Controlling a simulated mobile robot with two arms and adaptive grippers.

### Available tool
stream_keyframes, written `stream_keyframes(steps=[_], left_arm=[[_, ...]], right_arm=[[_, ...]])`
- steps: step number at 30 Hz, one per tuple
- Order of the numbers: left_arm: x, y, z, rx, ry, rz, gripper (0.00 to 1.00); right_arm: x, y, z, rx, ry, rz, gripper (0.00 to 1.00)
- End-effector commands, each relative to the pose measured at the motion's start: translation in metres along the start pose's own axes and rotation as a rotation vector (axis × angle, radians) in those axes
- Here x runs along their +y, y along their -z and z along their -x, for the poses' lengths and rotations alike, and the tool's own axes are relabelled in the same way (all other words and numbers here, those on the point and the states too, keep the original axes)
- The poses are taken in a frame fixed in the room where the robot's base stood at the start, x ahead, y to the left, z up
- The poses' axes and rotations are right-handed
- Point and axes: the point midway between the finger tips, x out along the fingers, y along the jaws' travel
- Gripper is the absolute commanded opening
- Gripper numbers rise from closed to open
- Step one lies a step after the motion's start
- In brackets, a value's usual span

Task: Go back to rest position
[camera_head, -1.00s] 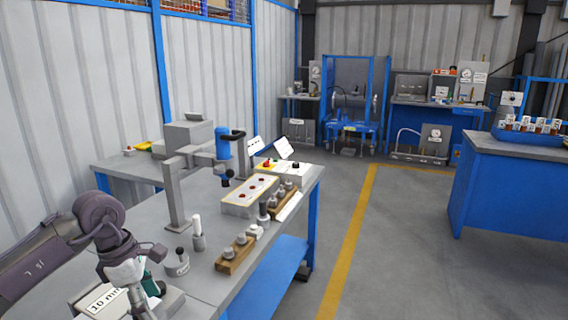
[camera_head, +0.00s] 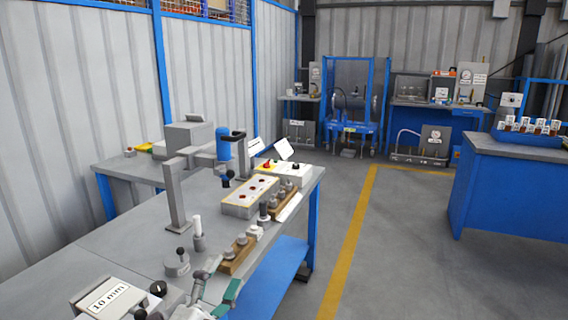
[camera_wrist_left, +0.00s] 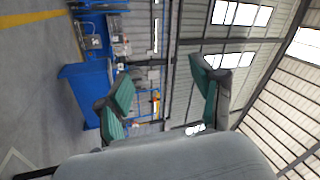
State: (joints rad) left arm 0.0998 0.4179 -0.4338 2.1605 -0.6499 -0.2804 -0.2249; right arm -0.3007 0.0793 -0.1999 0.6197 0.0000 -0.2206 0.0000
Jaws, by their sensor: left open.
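My left gripper (camera_head: 222,279) shows at the bottom of the head view, near the front edge of the grey workbench (camera_head: 130,240). Its grey and green fingers point up and away, and the rest of the arm is out of frame. In the left wrist view the left gripper (camera_wrist_left: 163,95) has its two green-padded fingers spread wide, with nothing between them. That view is turned on its side and looks out across the hall. My right gripper is in neither view.
Close to the left gripper stand a box labelled 10 mm (camera_head: 108,297), a wooden block with metal parts (camera_head: 237,254) and a small round knobbed piece (camera_head: 177,264). A blue press (camera_head: 223,148) stands further back. The floor right of the bench is clear.

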Motion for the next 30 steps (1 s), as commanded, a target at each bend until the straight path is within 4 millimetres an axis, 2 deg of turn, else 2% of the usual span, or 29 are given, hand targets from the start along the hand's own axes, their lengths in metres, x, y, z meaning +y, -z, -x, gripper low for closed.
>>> stream_keyframes(steps=[1,3,5,6,9,12,15,21,25,30], left_arm=[[0.017,-0.024,0.02,-0.15,-0.052,0.133,0.67],[0.044,-0.056,0.053,-0.366,-0.134,0.306,0.67],[0.069,-0.076,0.086,-0.535,-0.207,0.436,0.67],[0.085,-0.085,0.111,-0.643,-0.257,0.514,0.67],[0.12,-0.095,0.17,-0.876,-0.377,0.676,0.67],[0.143,-0.093,0.22,-1.05,-0.474,0.786,0.67],[0.158,-0.085,0.26,-1.187,-0.556,0.867,0.67],[0.174,-0.062,0.327,-1.402,-0.698,0.983,0.67],[0.178,-0.044,0.364,-1.524,-0.785,1.041,0.67],[0.217,-0.062,0.363,-1.53,-0.795,1.029,0.67]], right_arm=[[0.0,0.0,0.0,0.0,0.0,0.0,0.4],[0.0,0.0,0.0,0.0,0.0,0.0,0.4],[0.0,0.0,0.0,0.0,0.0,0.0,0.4],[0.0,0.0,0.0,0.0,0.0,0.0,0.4],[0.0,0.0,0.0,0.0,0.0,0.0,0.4],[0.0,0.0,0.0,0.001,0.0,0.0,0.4],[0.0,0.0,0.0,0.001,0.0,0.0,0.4],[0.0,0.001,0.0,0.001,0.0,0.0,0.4],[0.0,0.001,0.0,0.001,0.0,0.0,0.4],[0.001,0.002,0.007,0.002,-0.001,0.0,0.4]])
